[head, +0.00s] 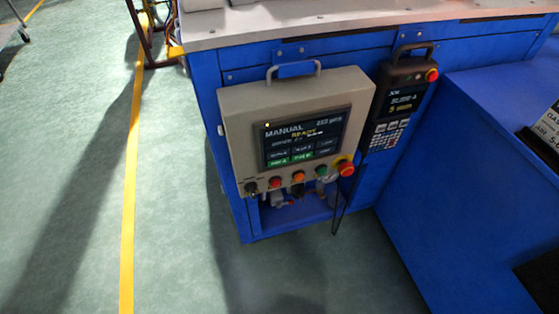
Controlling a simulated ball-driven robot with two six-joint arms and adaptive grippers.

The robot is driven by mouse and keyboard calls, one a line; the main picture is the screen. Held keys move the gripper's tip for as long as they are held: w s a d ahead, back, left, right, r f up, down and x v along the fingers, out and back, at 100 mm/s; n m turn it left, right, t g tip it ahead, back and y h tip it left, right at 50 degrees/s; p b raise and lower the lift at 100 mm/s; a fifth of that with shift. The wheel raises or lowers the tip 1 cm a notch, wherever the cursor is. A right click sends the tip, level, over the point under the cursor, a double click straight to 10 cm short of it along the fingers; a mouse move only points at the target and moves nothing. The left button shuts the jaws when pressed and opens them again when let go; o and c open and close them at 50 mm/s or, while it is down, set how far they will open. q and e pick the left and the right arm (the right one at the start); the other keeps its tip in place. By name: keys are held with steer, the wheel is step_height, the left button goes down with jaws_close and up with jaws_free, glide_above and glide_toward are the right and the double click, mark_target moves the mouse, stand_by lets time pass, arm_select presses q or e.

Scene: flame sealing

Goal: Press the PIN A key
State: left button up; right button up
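A beige control box (238,105) with a handle on top hangs on the front of the blue machine. The key labels are too small to read, so I cannot tell which one is PIN A. A dark handheld pendant (399,103) with a small screen and a keypad (386,136) hangs to the right of the box. Neither of my grippers shows in the head view.
Below the touchscreen is a row of coloured buttons and a red mushroom button (345,169). The pendant has a red button (432,75). A blue cabinet (450,190) stands at the right. The green floor (70,170) at left is open, crossed by a yellow line (129,190).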

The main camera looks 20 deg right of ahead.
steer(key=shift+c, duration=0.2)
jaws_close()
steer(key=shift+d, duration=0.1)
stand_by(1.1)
